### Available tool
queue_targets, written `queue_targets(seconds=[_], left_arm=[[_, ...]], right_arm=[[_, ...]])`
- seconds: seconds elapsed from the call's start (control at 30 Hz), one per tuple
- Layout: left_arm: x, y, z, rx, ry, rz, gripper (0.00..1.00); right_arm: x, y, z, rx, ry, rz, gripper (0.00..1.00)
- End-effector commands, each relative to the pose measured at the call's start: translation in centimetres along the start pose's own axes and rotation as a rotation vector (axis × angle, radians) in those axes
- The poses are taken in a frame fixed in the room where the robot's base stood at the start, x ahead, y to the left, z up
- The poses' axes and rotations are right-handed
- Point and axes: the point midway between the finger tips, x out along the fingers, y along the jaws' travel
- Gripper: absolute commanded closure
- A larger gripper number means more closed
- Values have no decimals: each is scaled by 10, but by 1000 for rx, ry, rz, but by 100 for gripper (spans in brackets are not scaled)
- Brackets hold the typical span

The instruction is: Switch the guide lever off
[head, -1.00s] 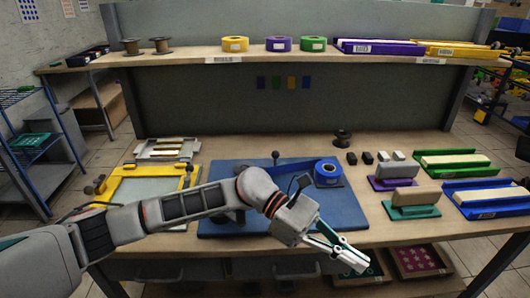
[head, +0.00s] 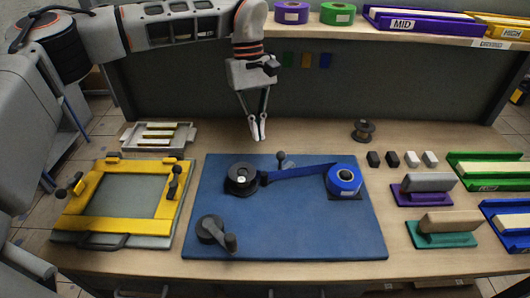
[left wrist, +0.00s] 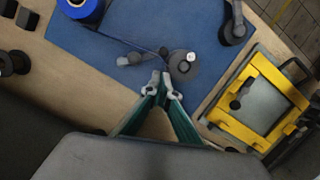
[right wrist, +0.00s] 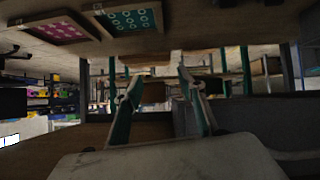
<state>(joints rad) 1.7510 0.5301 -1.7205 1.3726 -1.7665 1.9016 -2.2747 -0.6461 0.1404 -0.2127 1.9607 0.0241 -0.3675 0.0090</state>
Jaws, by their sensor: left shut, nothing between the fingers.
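A short lever with a dark ball knob (head: 281,157), probably the guide lever, stands near the back edge of the blue board (head: 300,225), close to the blue ribbon (head: 300,172). It also seems to show as a grey piece in the left wrist view (left wrist: 129,59). I cannot tell its setting. My left gripper (head: 258,136) is shut and empty, pointing down above and behind the board, a little left of the lever. Its tips show close together in the left wrist view (left wrist: 160,76). My right gripper (right wrist: 155,75) is open and empty, low by the bench.
The ribbon runs between a dark reel (head: 241,179) and a blue roll (head: 344,180). A crank (head: 215,233) sits at the board's front left. A yellow frame (head: 104,217) lies left; stamps (head: 440,230) stand right. The shelf (head: 445,39) overhangs the back.

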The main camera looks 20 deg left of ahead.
Motion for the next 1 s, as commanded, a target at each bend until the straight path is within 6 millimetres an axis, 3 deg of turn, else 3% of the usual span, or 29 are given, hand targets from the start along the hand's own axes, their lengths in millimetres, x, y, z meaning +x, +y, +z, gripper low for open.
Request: queue_targets(seconds=[0.47,1.0], left_arm=[[1,-2,-2,0,7,-5,100],[82,-2,-2,0,6,-5,100]], right_arm=[[-2,-1,3,2,-5,-2,60],[-3,0,-3,2,0,0,60]])
